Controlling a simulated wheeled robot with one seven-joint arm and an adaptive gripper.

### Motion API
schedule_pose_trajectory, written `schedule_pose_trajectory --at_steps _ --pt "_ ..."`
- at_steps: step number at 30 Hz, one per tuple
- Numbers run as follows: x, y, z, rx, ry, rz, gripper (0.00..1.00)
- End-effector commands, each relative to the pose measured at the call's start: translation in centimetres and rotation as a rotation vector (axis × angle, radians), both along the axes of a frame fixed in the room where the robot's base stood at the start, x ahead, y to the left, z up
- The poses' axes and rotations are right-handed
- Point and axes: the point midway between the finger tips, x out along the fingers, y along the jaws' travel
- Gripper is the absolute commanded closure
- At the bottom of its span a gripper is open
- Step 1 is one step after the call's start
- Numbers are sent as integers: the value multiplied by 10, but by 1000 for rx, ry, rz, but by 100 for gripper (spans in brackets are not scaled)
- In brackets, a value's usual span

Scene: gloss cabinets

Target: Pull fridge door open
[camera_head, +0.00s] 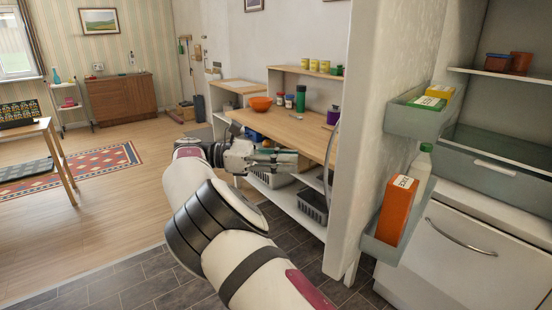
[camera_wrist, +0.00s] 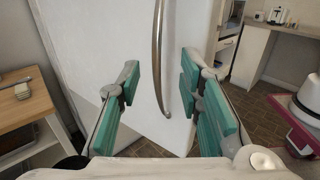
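The fridge door (camera_head: 370,120) stands swung wide open, its inner side with door shelves facing the head camera. In the wrist view its white outer face (camera_wrist: 105,50) fills the middle. The curved metal door handle (camera_wrist: 158,60) runs down that face; in the head view the handle (camera_head: 331,150) shows at the door's edge. My gripper (camera_head: 285,159) is on the outer side of the door, left of the handle. In the wrist view my gripper (camera_wrist: 160,80) has its teal fingers spread and empty. The handle appears between them but beyond the fingertips, seemingly apart.
The door shelves hold an orange juice carton (camera_head: 396,211), a bottle (camera_head: 421,168) and small boxes (camera_head: 435,93). The fridge interior has a lower white drawer front (camera_head: 460,250). A wooden-topped counter (camera_head: 290,133) with jars and an orange bowl (camera_head: 260,104) stands behind my gripper. Floor at left is open.

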Motion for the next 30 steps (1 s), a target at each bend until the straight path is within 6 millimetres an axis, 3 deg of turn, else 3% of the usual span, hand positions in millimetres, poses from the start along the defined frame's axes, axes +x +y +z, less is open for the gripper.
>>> schedule_pose_trajectory --at_steps 15,27,28,30 --pt "0 20 0 -1 -2 7 67" --pt "0 23 0 -1 1 11 67" --pt "0 23 0 -1 0 11 69" --pt "0 23 0 -1 0 11 85"
